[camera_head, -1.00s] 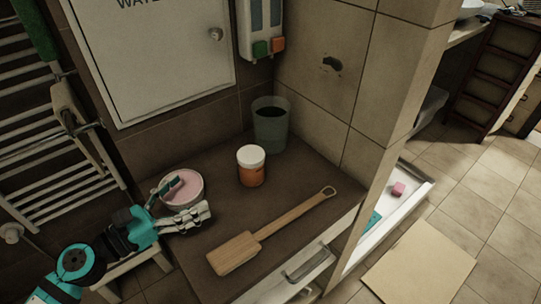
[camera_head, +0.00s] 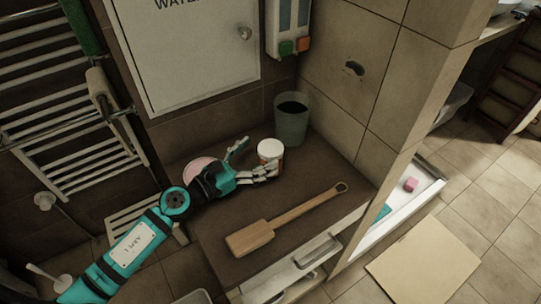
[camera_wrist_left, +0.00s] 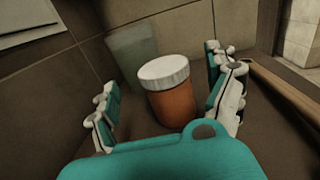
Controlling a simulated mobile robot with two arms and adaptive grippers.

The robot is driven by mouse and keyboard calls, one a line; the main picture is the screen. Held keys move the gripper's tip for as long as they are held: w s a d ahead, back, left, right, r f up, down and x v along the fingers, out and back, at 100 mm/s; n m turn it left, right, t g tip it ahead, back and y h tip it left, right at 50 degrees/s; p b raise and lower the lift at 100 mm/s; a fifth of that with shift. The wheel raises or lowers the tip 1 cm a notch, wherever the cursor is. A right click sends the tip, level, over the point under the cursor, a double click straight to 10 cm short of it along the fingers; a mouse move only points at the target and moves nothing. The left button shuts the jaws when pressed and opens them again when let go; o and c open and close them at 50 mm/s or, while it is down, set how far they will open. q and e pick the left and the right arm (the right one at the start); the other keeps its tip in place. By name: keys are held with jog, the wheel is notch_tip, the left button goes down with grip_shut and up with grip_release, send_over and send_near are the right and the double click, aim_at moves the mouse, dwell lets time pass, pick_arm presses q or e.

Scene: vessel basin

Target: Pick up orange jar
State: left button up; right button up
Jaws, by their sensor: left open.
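The orange jar (camera_head: 271,152) with a white lid stands upright on the dark countertop (camera_head: 316,243). In the left wrist view the jar (camera_wrist_left: 171,100) stands between the two spread fingers, nearer the right one. My left gripper (camera_head: 258,160) is open around the jar's near side in the head view, where its fingers hide most of the orange body. The wrist view shows the open left gripper (camera_wrist_left: 165,108) too, with no clear contact on the jar. My right gripper is not in view.
A grey-green cup (camera_head: 291,122) stands just behind the jar. A wooden paddle brush (camera_head: 284,219) lies in front. A pink round dish (camera_head: 199,167) is partly hidden behind my gripper. A tiled wall (camera_head: 345,90) rises at the right.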

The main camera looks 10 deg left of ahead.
aim_at(271, 148)
pick_arm(q)
jog(key=p+x, duration=0.1)
jog(key=x, duration=0.3)
jog(key=shift+s+d+r, duration=0.1)
jog(key=shift+w+d, duration=0.2)
jog(key=shift+c, duration=0.4)
